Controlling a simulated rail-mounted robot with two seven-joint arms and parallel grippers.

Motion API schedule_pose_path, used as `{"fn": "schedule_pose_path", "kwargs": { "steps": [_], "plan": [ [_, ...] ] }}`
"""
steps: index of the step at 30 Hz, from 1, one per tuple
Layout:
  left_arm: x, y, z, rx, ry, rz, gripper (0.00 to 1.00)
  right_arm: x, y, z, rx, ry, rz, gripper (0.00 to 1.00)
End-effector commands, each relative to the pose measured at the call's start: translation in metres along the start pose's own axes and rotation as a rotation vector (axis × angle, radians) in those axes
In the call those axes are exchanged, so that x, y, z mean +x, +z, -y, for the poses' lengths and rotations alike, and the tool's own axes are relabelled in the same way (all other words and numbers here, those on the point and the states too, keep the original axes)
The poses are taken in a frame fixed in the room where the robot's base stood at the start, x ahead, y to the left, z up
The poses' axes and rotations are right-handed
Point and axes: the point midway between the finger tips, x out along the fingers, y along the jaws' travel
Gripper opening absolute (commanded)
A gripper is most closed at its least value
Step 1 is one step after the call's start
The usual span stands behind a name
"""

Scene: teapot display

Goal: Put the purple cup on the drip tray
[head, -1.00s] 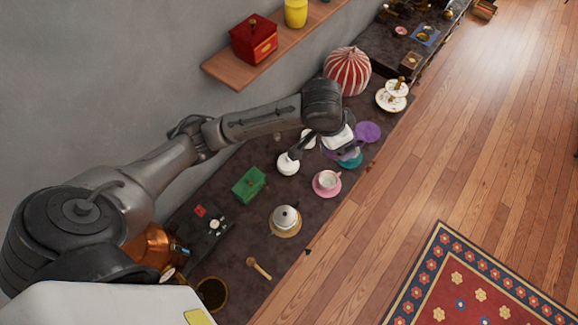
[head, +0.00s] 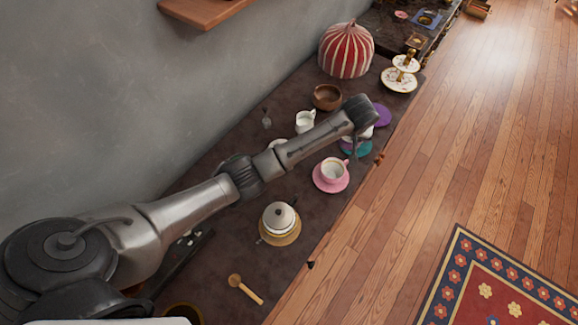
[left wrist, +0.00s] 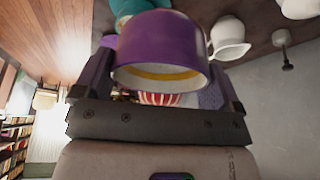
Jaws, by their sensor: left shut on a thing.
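The purple cup (left wrist: 160,45) is between the fingers of my left gripper (left wrist: 158,82) in the left wrist view, its rim and yellowish inside facing the camera. The gripper is shut on it. In the head view my left gripper (head: 352,148) is over the teal saucer (head: 357,149), near the purple saucer (head: 382,116); the cup is hidden there by my arm. I cannot make out a drip tray for certain; a dark tray-like edge (head: 185,258) shows partly behind my arm. My right gripper is not in view.
A white jug (head: 304,121), a brown bowl (head: 327,97) and a striped dome (head: 346,50) are farther back.

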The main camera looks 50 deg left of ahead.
Motion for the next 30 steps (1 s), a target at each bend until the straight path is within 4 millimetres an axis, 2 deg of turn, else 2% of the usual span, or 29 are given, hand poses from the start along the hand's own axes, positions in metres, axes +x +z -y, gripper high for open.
{"fn": "schedule_pose_path", "kwargs": {
  "steps": [1,8,21,25,30],
  "plan": [
    [0.015,0.004,-0.001,-0.014,-0.005,-0.001,0.64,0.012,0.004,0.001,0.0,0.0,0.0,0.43],
    [0.036,0.009,0.003,-0.048,-0.02,-0.001,0.64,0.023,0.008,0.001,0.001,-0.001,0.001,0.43],
    [0.086,0.021,0.086,-0.051,-0.025,-0.001,0.64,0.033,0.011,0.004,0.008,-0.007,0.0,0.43],
    [0.096,0.023,0.102,-0.05,-0.023,-0.001,0.64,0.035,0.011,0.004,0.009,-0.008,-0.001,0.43],
    [0.102,0.024,0.113,-0.05,-0.02,-0.001,0.64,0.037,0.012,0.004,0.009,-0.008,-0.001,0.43]
  ]
}}
